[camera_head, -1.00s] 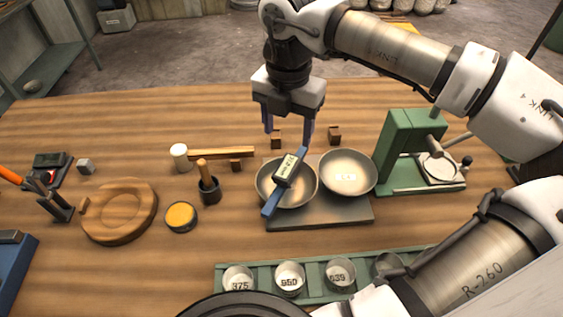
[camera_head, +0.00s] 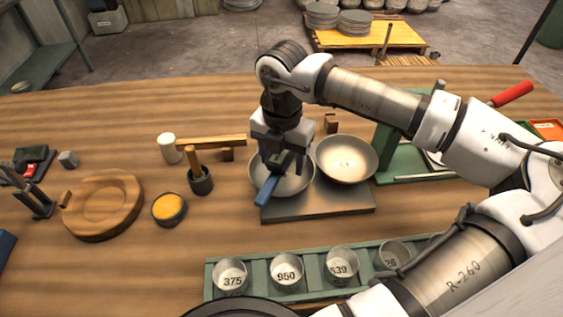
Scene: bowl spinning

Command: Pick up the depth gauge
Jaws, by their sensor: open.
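The depth gauge (camera_head: 267,190) is a blue bar-shaped tool that lies tilted across the left metal bowl (camera_head: 306,184), its lower end reaching over the bowl's front rim. My gripper (camera_head: 282,166) is directly above the bowl, pointing down, with its fingers low at the gauge's upper part. The jaws are open. The gripper body hides the gauge's display and far end, and I cannot tell whether the fingers touch the gauge.
A second metal bowl (camera_head: 346,160) sits close on the right, on the same grey plate (camera_head: 318,207). A green press (camera_head: 390,150) stands further right. A green rack (camera_head: 257,273) of numbered cups lies in front. A mortar (camera_head: 200,181) and wooden dish (camera_head: 103,205) are left.

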